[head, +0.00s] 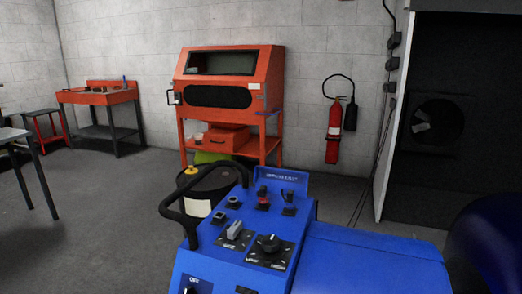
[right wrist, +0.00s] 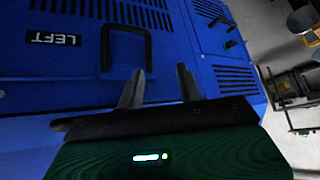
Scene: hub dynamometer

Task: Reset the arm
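My right gripper (right wrist: 160,85) shows in the right wrist view. Its two fingers are spread apart with nothing between them. Beyond the fingers is a blue machine housing (right wrist: 60,85) with vent slots. A black U-shaped handle (right wrist: 150,50) on it lies just past the left finger; I cannot tell whether they touch. A black label reading LEFT (right wrist: 53,39) is on the housing. In the head view neither gripper shows. A blue control console (head: 225,265) with knobs, switches and a black grab bar (head: 168,212) stands in front of me.
An orange cabinet (head: 228,98) stands at the back wall, with a black drum (head: 215,182) before it. A red fire extinguisher (head: 334,130) hangs right of it. An orange workbench (head: 98,97) and a table (head: 10,134) are at left. Grey floor (head: 100,220) at left is clear.

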